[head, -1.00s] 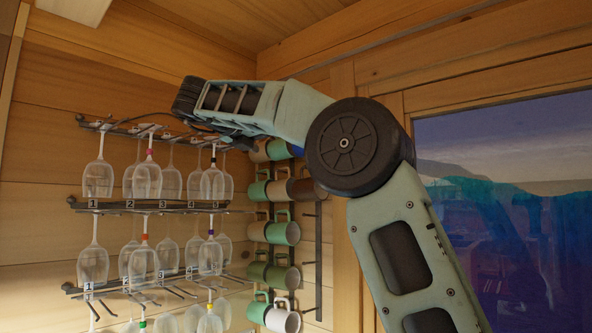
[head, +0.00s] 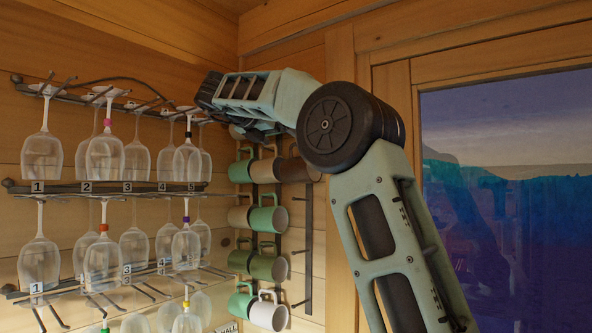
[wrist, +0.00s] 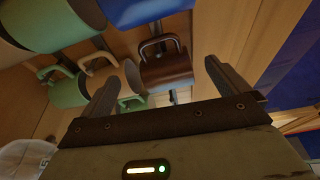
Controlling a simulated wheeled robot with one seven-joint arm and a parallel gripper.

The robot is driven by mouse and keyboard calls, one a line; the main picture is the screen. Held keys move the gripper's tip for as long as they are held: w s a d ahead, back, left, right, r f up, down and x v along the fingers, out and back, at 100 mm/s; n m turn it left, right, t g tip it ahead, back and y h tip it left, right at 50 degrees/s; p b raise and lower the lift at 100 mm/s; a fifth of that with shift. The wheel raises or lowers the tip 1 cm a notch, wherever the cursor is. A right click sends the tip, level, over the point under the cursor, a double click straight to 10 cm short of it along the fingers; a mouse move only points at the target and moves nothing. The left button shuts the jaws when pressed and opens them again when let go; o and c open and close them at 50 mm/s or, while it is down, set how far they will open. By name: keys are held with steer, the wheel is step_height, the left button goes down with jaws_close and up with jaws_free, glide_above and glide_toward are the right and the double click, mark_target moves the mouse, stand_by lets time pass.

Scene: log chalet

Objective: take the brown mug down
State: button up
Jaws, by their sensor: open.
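In the head view the brown mug (head: 294,171) is at the right end of a mug row, just under my arm. My gripper (wrist: 161,76) is open and empty. Its two fingers reach toward the mug from either side in the picture, the left one lower. The mug appears between and beyond the fingertips, and I see no contact.
Green mugs (wrist: 68,88) and a blue mug (wrist: 148,10) hang close by in the wrist view. In the head view a white mug (head: 268,312) hangs lower. Wine glasses (head: 105,158) hang on racks at left. A window (head: 510,190) is at right.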

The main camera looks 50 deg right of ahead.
steer(key=x, duration=0.8)
steer(key=shift+s+d+f, duration=0.1)
steer(key=shift+s+d, duration=0.05)
steer(key=shift+s, duration=0.05)
steer(key=c, duration=1.3)
steer(key=shift+c, duration=0.3)
steer(key=shift+r, duration=0.6)
steer(key=s+a+b, duration=0.1)
steer(key=a+b, duration=0.6)
steer(key=a, duration=1.1)
steer(key=shift+s+r, duration=0.2)
